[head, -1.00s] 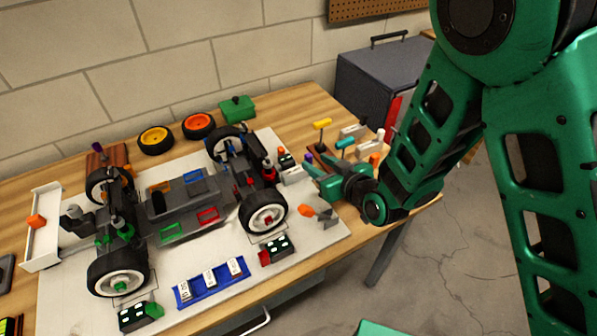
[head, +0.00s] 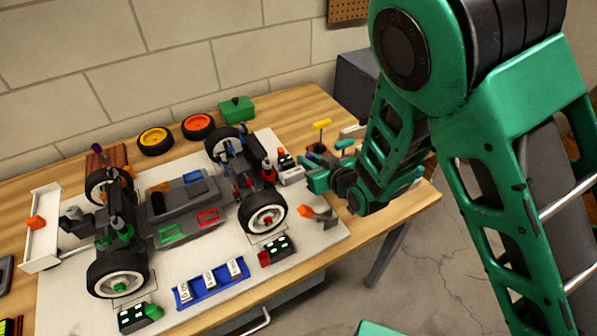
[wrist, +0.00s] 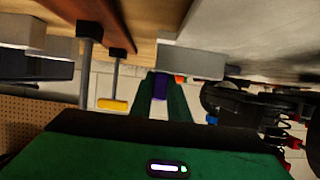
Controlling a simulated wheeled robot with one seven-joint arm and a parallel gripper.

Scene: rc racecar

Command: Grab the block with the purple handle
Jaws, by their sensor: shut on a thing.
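In the wrist view, the purple handle (wrist: 160,86) is between the green fingertips of my gripper (wrist: 160,92), which is shut on it. A grey block (wrist: 190,63) is at that handle, just beyond the fingertips. In the head view, the pale block (head: 291,175) is beside the car's front right end, at the fingertips of my gripper (head: 306,176). The purple handle is hidden there by the gripper. I cannot tell whether the block touches the white mat.
The racecar (head: 185,205) stands close left of my gripper. A yellow-handled tool (head: 321,125) and a teal-handled one (head: 345,144) stand close behind. An orange-handled block (head: 307,212) lies in front. Two loose wheels and a green box (head: 237,108) are at the back.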

